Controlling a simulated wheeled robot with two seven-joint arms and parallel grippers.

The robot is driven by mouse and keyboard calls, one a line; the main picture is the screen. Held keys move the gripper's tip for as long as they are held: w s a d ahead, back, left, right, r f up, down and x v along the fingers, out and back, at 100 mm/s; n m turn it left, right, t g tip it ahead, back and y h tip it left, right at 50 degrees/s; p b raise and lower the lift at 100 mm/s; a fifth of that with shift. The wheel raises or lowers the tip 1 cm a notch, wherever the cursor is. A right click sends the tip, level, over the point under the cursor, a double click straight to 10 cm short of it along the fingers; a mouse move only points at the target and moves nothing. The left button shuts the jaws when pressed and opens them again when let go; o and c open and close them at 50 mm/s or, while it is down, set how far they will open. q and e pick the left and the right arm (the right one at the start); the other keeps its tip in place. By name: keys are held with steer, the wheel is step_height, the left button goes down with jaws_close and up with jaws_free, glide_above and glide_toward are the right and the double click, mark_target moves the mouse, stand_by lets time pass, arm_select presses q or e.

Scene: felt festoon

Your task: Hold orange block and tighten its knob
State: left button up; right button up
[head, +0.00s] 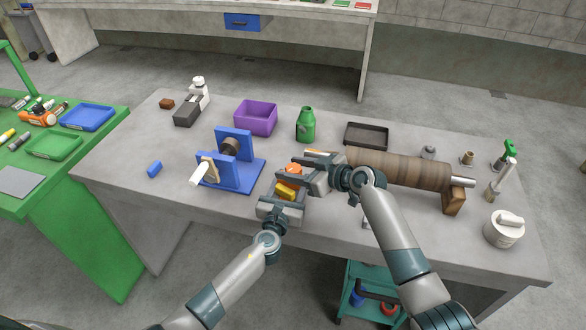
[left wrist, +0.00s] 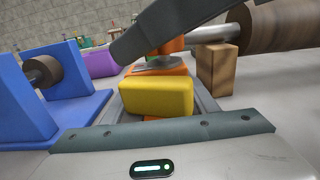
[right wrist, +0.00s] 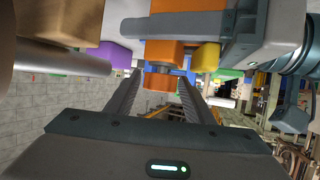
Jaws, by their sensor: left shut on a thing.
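The orange block (left wrist: 150,70) is in my left gripper (head: 284,193), which is shut on it above the table. A yellow piece (left wrist: 155,97) sits against the block on the near side and hides much of it. The orange knob (head: 293,169) is on the far side of the block. My right gripper (head: 299,166) reaches in from the right, its fingers spread on either side of the knob. In the right wrist view the knob (right wrist: 160,83) shows between the fingers, with visible gaps beside it. One right finger partly hides the knob in the left wrist view.
A blue stand with a roller and crank (head: 247,178) is close on the left. A long brown roller (head: 405,169) lies to the right on wooden supports. A purple bin (head: 256,118), green bottle (head: 306,125) and dark tray (head: 366,137) stand behind.

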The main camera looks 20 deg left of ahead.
steer(key=c, duration=0.7)
steer(key=shift+c, duration=0.2)
steer(key=shift+f, duration=0.1)
steer(key=shift+s+m+t+h, duration=0.1)
steer(key=shift+m+t+h, duration=0.5)
steer(key=shift+m+t, duration=0.3)
steer(key=shift+m+t+h, duration=1)
steer(key=shift+m+t, duration=0.2)
steer(key=shift+m, duration=0.2)
steer(key=o, duration=1.1)
steer(key=shift+c, duration=0.2)
steer(key=shift+d, duration=0.1)
